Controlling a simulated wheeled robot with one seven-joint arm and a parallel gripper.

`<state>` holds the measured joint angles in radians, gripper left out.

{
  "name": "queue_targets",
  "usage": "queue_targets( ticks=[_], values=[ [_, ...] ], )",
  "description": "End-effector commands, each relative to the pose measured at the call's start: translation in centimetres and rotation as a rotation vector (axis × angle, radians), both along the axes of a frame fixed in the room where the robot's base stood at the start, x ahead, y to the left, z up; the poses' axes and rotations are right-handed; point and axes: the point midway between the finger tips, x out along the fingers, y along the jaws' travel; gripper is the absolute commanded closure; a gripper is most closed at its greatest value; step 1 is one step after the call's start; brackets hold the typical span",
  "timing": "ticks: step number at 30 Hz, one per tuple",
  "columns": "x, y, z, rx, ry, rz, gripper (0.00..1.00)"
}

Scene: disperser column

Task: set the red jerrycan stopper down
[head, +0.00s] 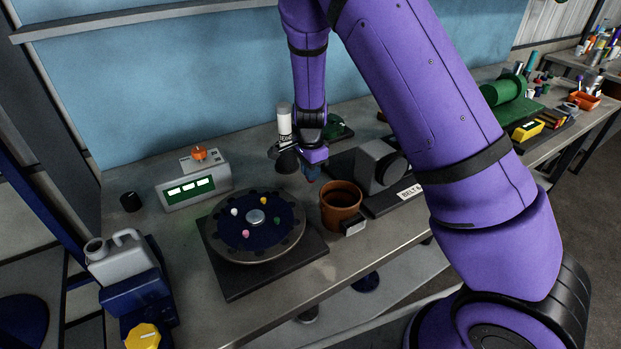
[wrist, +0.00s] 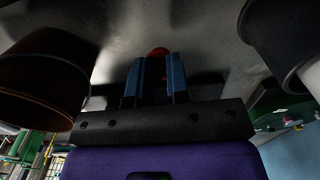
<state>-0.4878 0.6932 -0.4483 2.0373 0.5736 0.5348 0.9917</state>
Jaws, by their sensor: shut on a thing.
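The red jerrycan stopper (wrist: 157,52) shows as a small red cap between the blue fingertips of my gripper (wrist: 154,75) in the wrist view. My gripper is shut on it and points toward the grey bench top (wrist: 135,30). I cannot tell whether the stopper touches the bench. In the head view my gripper (head: 312,174) is low over the bench, just behind the brown pot, and mostly hidden by its wrist. A grey jerrycan (head: 122,262) with an open neck stands on a blue block at the front left.
The brown pot (head: 341,205) stands close to my gripper. A turntable (head: 232,258) with coloured pieces is left of it. A grey machine (head: 378,168) with a dark round opening is on the right. A white-labelled cylinder (head: 285,124) and a control box (head: 193,182) stand behind.

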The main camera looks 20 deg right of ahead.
Motion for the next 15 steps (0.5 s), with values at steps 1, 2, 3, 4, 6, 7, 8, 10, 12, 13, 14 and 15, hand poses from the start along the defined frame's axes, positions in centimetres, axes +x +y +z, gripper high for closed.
queue_targets(
  ticks=[1,2,3,4,6,7,8,10,12,13,14,15],
  values=[
    [0.0,0.0,-0.8,0.000,0.002,-0.002,1.00],
    [0.0,0.0,-1.2,-0.001,0.003,-0.002,1.00],
    [0.0,-0.1,-1.8,-0.001,0.004,-0.002,1.00],
    [0.0,-0.1,-2.1,-0.002,0.003,-0.002,1.00],
    [0.0,0.0,-2.7,0.000,0.001,-0.002,1.00],
    [0.0,0.0,-2.7,0.000,0.000,-0.002,1.00],
    [0.0,0.0,-2.7,0.000,0.000,-0.001,1.00],
    [0.0,0.0,-2.7,0.000,0.000,-0.001,1.00],
    [0.0,0.0,-2.7,0.000,0.000,-0.001,1.00],
    [0.0,0.0,-2.7,0.000,0.000,-0.001,1.00],
    [0.0,0.0,-2.7,0.000,0.000,-0.001,1.00],
    [0.0,0.0,-2.8,0.000,0.000,-0.001,1.00]
  ],
)
